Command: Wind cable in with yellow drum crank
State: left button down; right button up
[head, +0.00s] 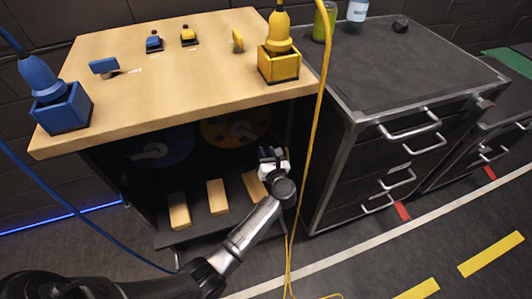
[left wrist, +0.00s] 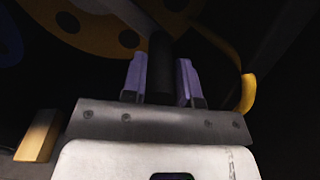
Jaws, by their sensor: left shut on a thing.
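The yellow drum (head: 236,126) is under the wooden bench, partly hidden by the bench top; its holed face shows in the left wrist view (left wrist: 98,32). My left gripper (head: 270,154) reaches under the bench at the drum's right side. In the left wrist view its purple fingers (left wrist: 162,78) are shut on a dark upright bar, the crank handle (left wrist: 160,58). The yellow cable (head: 317,110) hangs over the bench's right edge down to the floor, where it lies in loose strands. My right gripper is out of view.
The blue drum (head: 160,147) is left of the yellow one. Several wooden blocks (head: 217,197) stand on the shelf below. Blue (head: 62,108) and yellow (head: 279,66) boxes with plugs stand on the bench top (head: 180,80). A dark drawer cabinet (head: 395,80) stands close on the right.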

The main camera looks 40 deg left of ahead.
pick_arm(q)
jog(key=shift+s+a+f+m+p, duration=0.2)
jog(key=shift+s+m+p, duration=0.1)
jog(key=shift+m+p, duration=0.4)
jog(key=s+a+m+p, duration=0.5)
jog(key=s+m+p, duration=0.4)
jog(key=m+p, duration=0.6)
jog(key=shift+s+a+r+p, duration=0.3)
jog(key=shift+a+p, duration=0.05)
jog(key=shift+p, duration=0.8)
jog(key=shift+m, duration=0.3)
jog(key=c, duration=0.9)
grip_release()
jog(key=shift+s, duration=0.15)
jog(key=shift+f, duration=0.1)
jog(key=shift+d, duration=0.1)
